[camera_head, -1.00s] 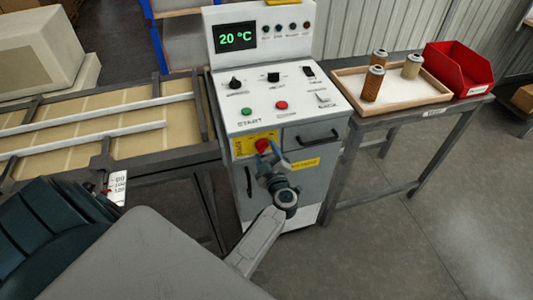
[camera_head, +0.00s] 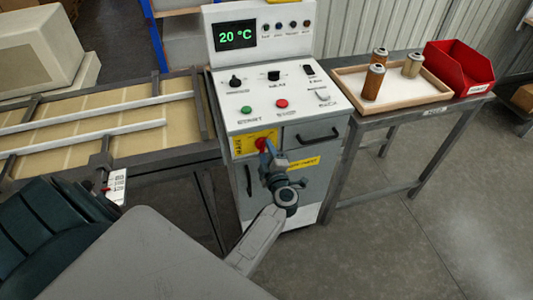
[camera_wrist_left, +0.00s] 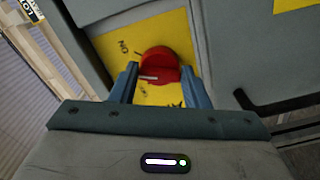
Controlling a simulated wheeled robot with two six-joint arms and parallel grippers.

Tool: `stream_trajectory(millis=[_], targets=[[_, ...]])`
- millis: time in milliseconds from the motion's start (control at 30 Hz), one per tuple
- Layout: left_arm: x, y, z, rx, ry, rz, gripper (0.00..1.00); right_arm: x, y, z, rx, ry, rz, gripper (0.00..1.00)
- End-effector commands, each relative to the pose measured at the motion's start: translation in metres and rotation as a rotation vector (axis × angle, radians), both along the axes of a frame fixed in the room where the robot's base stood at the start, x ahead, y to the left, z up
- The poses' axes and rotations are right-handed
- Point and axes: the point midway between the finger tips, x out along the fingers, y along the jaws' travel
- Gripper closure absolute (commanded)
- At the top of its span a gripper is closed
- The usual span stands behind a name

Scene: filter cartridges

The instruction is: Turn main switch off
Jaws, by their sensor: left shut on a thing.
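The main switch is a red rotary knob (camera_wrist_left: 160,66) on a yellow plate (camera_wrist_left: 115,42) on the front of the white and grey machine. In the head view, the red knob (camera_head: 261,144) shows only partly beside my left gripper (camera_head: 268,151). In the left wrist view, my left gripper (camera_wrist_left: 157,88) has one blue finger on each side of the knob and is shut on it. A pale line shows on the knob. "ON" is printed on the plate to the left, upside down in this view; other lettering is partly hidden. My right gripper is not in view.
The machine's sloped panel (camera_head: 300,98) carries other knobs and buttons, below a display (camera_head: 236,36) reading 20 °C. A drawer handle (camera_head: 318,136) is right of the switch. A table on the right holds a wooden tray (camera_head: 425,95) with cartridges and a red bin (camera_head: 458,68).

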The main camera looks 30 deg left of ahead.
Motion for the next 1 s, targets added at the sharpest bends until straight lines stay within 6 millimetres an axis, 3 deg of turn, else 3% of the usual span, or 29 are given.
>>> stream_trajectory(millis=[1000], targets=[[0.000,0.000,0.001,-0.612,-0.719,-0.002,0.81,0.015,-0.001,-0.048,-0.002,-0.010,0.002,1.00]])
